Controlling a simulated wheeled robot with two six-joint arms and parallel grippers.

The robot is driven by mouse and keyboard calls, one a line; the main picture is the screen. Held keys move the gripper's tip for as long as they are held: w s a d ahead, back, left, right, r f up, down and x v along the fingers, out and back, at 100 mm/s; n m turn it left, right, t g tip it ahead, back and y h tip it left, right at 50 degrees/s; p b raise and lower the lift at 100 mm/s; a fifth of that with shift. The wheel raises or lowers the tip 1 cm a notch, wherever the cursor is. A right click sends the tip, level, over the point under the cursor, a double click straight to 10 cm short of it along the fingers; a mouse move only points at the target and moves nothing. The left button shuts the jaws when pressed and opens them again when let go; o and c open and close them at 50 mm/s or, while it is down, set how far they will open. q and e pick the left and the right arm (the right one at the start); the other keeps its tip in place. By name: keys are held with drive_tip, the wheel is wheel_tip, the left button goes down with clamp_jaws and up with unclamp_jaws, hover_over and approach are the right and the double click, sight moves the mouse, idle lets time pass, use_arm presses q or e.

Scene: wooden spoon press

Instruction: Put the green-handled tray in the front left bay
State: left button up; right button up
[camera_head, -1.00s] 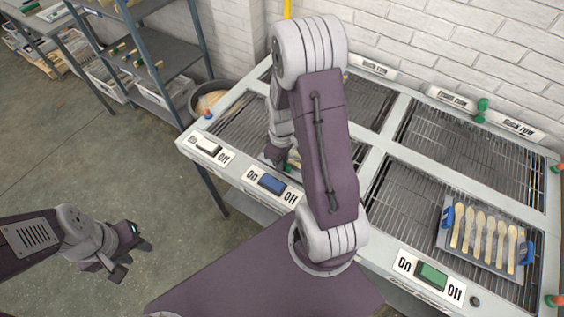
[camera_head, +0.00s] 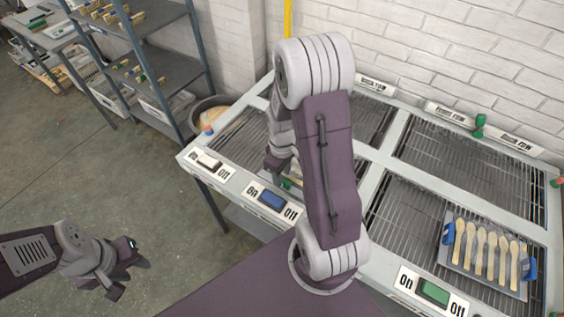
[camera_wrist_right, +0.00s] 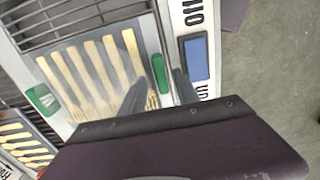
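The green-handled tray (camera_wrist_right: 95,75) lies in the right wrist view with several wooden spoons on it, one green handle (camera_wrist_right: 42,98) at its left and one (camera_wrist_right: 160,73) at its right. It is over the front left grating, beside the blue switch. My right gripper (camera_wrist_right: 160,92) is open, its fingers apart with the right green handle between or just beyond them; contact is unclear. In the head view my right arm hides most of this tray and gripper. My left gripper (camera_head: 128,272) appears open and empty, off the press to the left.
A blue-handled tray (camera_head: 486,254) of spoons lies in the front right bay. Switches (camera_head: 272,199) line the press's front edge. Both back bays show bare grating (camera_head: 470,150) where visible. A grey shelf rack (camera_head: 150,70) and a bin (camera_head: 210,108) stand at the left.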

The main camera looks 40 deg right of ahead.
wheel_tip(320, 180, up, 10)
drive_tip(key=f+p, duration=0.1)
drive_tip(key=s+a+f+m+t, duration=0.1)
drive_tip(key=s+a+m, duration=0.3)
drive_tip(key=a, duration=0.5)
drive_tip(key=shift+s+a+m, duration=0.35)
drive_tip(key=shift+s+m, duration=0.05)
drive_tip(key=shift+s, duration=0.25)
drive_tip(key=shift+s+a, duration=0.1)
